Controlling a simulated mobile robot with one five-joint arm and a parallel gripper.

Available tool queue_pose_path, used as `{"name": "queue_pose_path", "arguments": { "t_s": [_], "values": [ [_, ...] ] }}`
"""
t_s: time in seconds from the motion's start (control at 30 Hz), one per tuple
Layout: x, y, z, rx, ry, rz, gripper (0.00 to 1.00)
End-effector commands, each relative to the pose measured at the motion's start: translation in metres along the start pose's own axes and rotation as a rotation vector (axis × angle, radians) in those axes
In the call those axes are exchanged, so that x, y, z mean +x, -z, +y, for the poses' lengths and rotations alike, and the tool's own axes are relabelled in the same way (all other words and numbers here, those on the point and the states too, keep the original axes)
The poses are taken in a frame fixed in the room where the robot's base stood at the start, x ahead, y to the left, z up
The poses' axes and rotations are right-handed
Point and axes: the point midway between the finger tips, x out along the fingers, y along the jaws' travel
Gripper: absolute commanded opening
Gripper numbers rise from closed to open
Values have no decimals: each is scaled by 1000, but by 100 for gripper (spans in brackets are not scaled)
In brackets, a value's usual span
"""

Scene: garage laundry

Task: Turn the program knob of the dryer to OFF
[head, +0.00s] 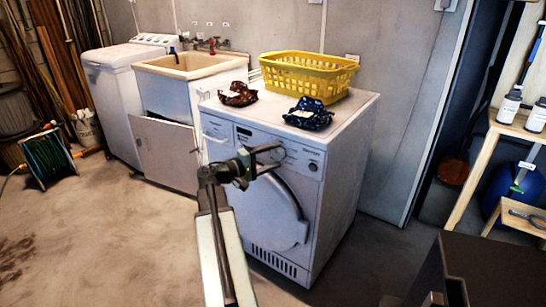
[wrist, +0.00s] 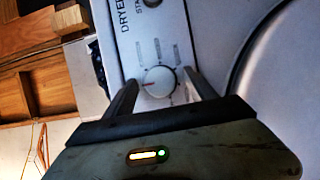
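The white dryer (head: 338,180) stands in the middle of the head view, its control panel along the top of its front. My gripper (head: 270,160) is at that panel and partly covers it. In the wrist view, the round, pale program knob (wrist: 161,82) shows between the two dark fingers of my gripper (wrist: 164,88). The fingers are apart, one on each side of the knob; I cannot tell whether they touch it. A reddish pointer mark on the knob points left in the wrist view. The small labels around it are too blurred to read.
A yellow basket (head: 308,76), a brown cloth (head: 237,94) and a dark blue cloth (head: 308,114) sit on the dryer. A sink cabinet (head: 163,150) stands left of it. A wooden shelf (head: 503,130) with bottles is at right. Bare floor (head: 110,235) lies at left.

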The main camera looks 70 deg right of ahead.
Motion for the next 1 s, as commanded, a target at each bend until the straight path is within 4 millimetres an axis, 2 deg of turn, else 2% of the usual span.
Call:
{"name": "queue_pose_path", "arguments": {
  "t_s": [0.27,0.6,0.7,1.0],
  "values": [
    [-4,1,0,0,-1,3,65],
    [-64,0,0,0,-1,4,65],
    [-74,0,0,0,-1,2,65],
    [-78,0,0,0,-1,1,65]
  ]
}}
